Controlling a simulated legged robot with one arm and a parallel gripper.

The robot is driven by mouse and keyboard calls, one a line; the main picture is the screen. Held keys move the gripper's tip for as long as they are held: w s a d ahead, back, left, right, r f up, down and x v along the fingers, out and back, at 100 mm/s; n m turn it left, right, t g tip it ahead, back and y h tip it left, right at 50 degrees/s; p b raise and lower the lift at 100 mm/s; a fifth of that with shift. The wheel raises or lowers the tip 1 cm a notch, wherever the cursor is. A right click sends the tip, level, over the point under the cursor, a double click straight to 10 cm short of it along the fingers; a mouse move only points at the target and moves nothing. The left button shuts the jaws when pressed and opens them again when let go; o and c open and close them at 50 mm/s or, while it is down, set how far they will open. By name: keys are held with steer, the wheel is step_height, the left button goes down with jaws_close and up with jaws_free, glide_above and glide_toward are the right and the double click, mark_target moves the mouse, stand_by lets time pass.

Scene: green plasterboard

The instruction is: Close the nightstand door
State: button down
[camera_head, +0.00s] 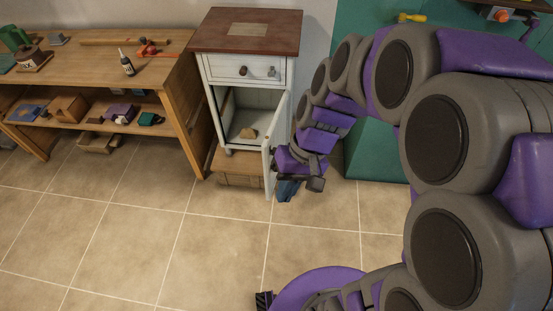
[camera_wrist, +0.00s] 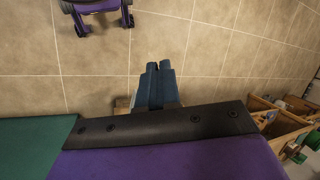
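The nightstand (camera_head: 222,72) has white sides, a brown top and one shut drawer. Its door (camera_head: 270,160) stands open, hinged on the right and swung out toward me, showing a pale cavity with a small tan object (camera_head: 248,134) inside. My gripper (camera_head: 287,190) is just right of the door's free edge, low, on its outer side, with its blue fingers pointing down. Whether it touches the door cannot be told. In the wrist view its fingers (camera_wrist: 157,82) lie side by side, shut with nothing visible between them; the door is not clearly seen there.
A wooden shelf bench (camera_head: 180,70) with tools and boxes stands left of the nightstand. A wooden box (camera_head: 238,180) sits low beneath the nightstand. Green plasterboard (camera_head: 370,150) is to the right, behind my arm. The tiled floor (camera_head: 130,235) in front is clear.

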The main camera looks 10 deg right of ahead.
steer(key=w+a+f+y+p, duration=0.15)
steer(key=w+a, duration=0.25)
steer(key=w, duration=0.4)
steer(key=w+d+f+m+t+y+p, duration=0.1)
steer(key=w+d+f+y, duration=0.1)
steer(key=w+f, duration=0.5)
steer(key=w+d+f+m+t+y+p, duration=0.1)
steer(key=w+d+f+t+y+p, duration=0.1)
steer(key=w+f, duration=0.5)
steer(key=w+d+f+m+t+h+p, duration=0.1)
steer(key=w+d+f+m+t, duration=0.1)
steer(key=w+d+f, duration=0.5)
steer(key=d+f+m+t+p, duration=0.15)
steer(key=d+f, duration=0.35)
steer(key=f, duration=0.5)
steer(key=b, duration=0.3)
glide_toward(268, 166)
steer(key=shift+m, duration=0.25)
steer(key=x, duration=0.5)
steer(key=shift+d+f, duration=0.25)
steer(key=shift+f, duration=0.25)
steer(key=shift+w+a, duration=0.25)
steer(key=shift+a, duration=0.35)
